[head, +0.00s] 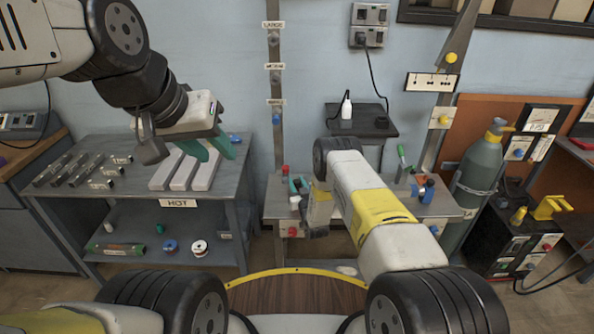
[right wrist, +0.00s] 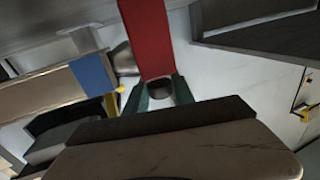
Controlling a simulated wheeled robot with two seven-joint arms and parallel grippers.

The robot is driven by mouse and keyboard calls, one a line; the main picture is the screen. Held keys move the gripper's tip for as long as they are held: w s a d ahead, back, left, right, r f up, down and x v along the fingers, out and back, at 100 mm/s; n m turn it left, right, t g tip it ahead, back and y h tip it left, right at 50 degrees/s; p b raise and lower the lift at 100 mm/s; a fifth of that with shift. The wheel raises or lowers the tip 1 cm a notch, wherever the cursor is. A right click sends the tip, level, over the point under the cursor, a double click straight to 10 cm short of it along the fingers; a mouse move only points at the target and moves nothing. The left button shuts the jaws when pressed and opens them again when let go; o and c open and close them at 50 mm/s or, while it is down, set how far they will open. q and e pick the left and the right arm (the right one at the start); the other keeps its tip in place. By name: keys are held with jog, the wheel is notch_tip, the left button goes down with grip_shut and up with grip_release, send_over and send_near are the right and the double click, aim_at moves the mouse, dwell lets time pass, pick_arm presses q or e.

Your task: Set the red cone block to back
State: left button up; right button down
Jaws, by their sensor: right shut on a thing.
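My right gripper (head: 297,186) is over the left end of the small grey bench. In the right wrist view its green fingers (right wrist: 159,92) are shut on a red block (right wrist: 148,38), which stretches away from the fingertips. In the head view only a small red part (head: 285,170) shows beside the green fingers, and its full shape cannot be told. My left gripper (head: 208,150) is open and empty, above the pale bars on the left table.
The grey bench (head: 440,208) carries small tools and a red knob (head: 292,232) on its front. The left table (head: 235,178) holds metal bars and pale blocks (head: 183,172). A gas cylinder (head: 478,175) stands right. A post (head: 275,60) rises behind the bench.

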jog(key=shift+a, duration=0.1)
jog(key=shift+a, duration=1.85)
jog(key=c, duration=1.1)
grip_release()
jog(key=shift+a, duration=0.1)
jog(key=shift+o, duration=0.2)
jog(key=shift+s+d, duration=0.25)
jog(key=shift+s, duration=0.15)
jog(key=v, duration=0.7)
